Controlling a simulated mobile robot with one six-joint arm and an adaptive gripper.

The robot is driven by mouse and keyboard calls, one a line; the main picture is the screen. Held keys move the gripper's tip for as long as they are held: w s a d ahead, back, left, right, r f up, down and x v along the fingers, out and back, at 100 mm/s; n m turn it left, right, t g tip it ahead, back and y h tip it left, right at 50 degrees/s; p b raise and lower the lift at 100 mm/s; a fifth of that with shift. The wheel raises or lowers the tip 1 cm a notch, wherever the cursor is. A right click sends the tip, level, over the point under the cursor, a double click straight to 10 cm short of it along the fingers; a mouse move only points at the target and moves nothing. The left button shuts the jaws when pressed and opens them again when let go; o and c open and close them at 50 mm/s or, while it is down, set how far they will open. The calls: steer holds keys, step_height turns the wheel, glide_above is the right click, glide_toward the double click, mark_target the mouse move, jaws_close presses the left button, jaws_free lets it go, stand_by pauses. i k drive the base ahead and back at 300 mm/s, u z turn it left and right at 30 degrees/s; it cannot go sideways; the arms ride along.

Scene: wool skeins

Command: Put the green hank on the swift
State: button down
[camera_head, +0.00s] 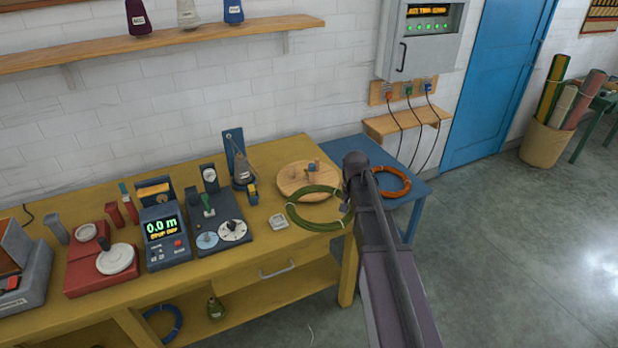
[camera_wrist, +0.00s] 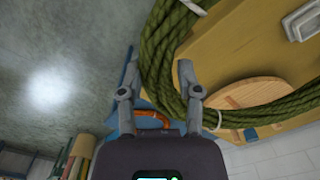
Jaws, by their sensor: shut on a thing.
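The green hank (camera_head: 318,227) is a large loose ring of rope with pale ties, at the right front of the yellow bench. In the head view my arm hides most of the gripper. The swift (camera_head: 289,181) is a round wooden disc with upright pegs at the bench's back right. The hank's far side overlaps the disc's front edge in the picture; I cannot tell whether they touch. The disc also shows in the wrist view (camera_wrist: 250,94).
An orange hank (camera_head: 405,190) lies on a blue side table (camera_head: 347,145) right of the bench. A small pale tray (camera_head: 279,222) sits left of the green hank. A grey panel device (camera_head: 236,239), a tall blue stand (camera_head: 232,150) and a meter (camera_head: 168,255) stand further left.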

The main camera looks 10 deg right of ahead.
mark_target(308, 179)
steer(key=i, duration=1)
